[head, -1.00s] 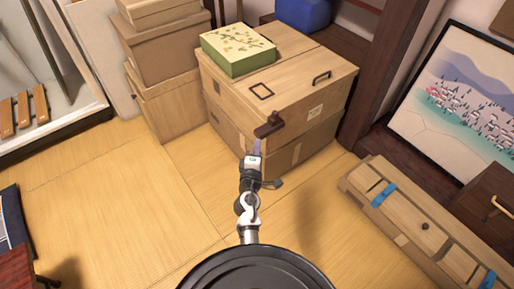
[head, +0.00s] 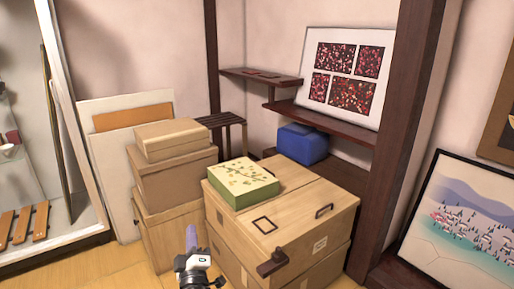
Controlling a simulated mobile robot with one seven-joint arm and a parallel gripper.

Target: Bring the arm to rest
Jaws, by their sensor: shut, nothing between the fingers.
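My gripper (head: 191,238) shows at the bottom of the head view, in front of the large wooden chest and the stacked boxes. Its fingers are together and point up in the picture, with nothing seen between them. The lower part of my arm is cut off by the picture's bottom edge.
The wooden chest (head: 228,247) stands close on the right, with a green patterned box (head: 243,186) on top. A dark wooden post (head: 405,120) and a framed picture (head: 462,222) are at right. Some floor (head: 95,270) is clear at lower left.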

